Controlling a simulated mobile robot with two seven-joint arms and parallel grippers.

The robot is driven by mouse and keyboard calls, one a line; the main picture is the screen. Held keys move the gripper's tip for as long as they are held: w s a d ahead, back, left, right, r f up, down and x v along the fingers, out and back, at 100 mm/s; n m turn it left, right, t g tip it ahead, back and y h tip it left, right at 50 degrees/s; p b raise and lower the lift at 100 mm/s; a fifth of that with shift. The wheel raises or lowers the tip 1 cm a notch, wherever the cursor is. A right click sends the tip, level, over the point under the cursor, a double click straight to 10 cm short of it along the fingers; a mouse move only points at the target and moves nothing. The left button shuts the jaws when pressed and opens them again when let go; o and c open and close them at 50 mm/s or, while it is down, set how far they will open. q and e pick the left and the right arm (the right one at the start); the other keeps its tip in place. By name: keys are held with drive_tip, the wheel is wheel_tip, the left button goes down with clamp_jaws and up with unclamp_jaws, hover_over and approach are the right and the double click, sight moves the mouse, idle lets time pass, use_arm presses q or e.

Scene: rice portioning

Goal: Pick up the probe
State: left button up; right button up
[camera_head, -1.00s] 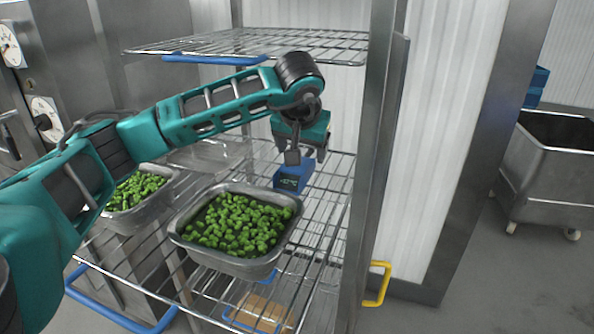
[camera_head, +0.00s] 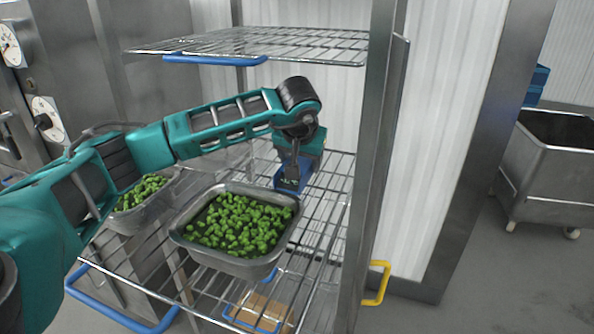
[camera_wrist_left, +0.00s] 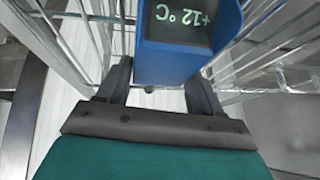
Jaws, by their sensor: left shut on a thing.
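The probe (camera_wrist_left: 163,62) is a blue box with a dark display reading "+12 °C" in the left wrist view. In the head view the probe (camera_head: 281,183) is at the wire shelf, right behind the metal pan of green vegetables. My left gripper (camera_wrist_left: 164,84) is shut on the probe, one finger on each side of it. In the head view the left gripper (camera_head: 292,170) points down and partly covers the probe. I cannot tell whether the probe touches the shelf. My right gripper is not in view.
A metal pan (camera_head: 180,236) of green vegetables stands beside the probe. A second pan (camera_head: 128,222) stands to its left, partly behind my arm. An upper wire shelf (camera_head: 300,45) is above. A steel post (camera_head: 372,170) bounds the right side.

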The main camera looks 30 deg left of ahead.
use_arm(q)
drive_tip(key=shift+c, duration=0.4)
drive_tip(key=shift+r, duration=0.3)
drive_tip(key=shift+c, duration=1.1)
wheel_tip(320, 180, up, 2)
drive_tip(key=shift+s+f+t+y+b, duration=0.3)
drive_tip(key=shift+s+t+y+b, duration=0.15)
drive_tip(key=shift+t+b, duration=0.8)
drive_tip(key=shift+s+d+t+b, duration=0.1)
drive_tip(key=shift+s+t+b, duration=0.1)
drive_tip(key=shift+t+b, duration=0.25)
drive_tip(key=s+r+p, duration=0.1)
drive_tip(key=s+r, duration=0.2)
drive_tip(key=r, duration=0.9)
drive_tip(key=s+d+b, duration=0.1)
drive_tip(key=s+d, duration=0.1)
drive_tip(key=s, duration=0.6)
drive_tip(key=s+d+b, duration=0.1)
drive_tip(key=s+d, duration=0.2)
drive_tip(key=s, duration=0.5)
drive_tip(key=s+r+g+p, duration=0.3)
drive_tip(key=s+r+p, duration=0.1)
drive_tip(key=r, duration=0.3)
drive_tip(key=shift+s+d+h, duration=0.25)
drive_tip(key=shift+d+h, duration=0.1)
drive_tip(key=shift+h, duration=0.1)
